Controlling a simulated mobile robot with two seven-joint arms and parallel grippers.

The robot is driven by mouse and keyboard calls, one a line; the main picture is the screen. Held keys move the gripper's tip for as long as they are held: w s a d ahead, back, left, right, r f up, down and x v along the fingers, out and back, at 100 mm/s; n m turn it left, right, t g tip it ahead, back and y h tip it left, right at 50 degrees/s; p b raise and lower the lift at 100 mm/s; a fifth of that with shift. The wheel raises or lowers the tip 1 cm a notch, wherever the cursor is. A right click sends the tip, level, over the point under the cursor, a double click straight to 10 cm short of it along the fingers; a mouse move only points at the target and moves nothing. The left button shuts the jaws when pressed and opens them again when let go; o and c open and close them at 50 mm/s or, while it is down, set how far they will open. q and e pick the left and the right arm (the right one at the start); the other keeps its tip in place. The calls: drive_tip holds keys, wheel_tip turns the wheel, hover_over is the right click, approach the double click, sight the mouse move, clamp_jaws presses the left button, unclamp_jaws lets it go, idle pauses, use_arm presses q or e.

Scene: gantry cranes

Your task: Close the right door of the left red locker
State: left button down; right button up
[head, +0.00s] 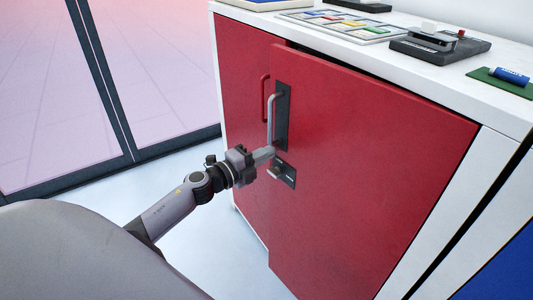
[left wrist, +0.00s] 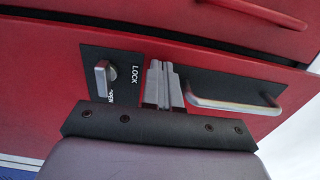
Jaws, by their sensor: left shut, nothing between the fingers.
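The red locker's right door (head: 370,160) stands ajar in the head view. Its free edge sits out in front of the left door (head: 240,75), and a dark gap shows along its top. It carries a grey bar handle (head: 270,120) and, below that, a lock plate with a knob (head: 287,172). My left gripper (head: 268,153) is shut and empty, its tips at the door's free edge near the handle's lower end. In the left wrist view the shut fingers (left wrist: 163,82) lie between the lock knob (left wrist: 104,77) and the handle (left wrist: 238,105). I cannot tell whether they touch the door.
The white cabinet top (head: 255,17) holds a tray of coloured pieces (head: 340,26), a dark device (head: 440,45) and a green mat with a blue cylinder (head: 510,75). A blue panel (head: 505,270) stands at lower right. Glass panels (head: 160,60) are at left; the floor before them is clear.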

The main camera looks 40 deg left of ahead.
use_arm(q)
drive_tip(key=shift+w+d, duration=0.1)
drive_tip(key=shift+w, duration=0.2)
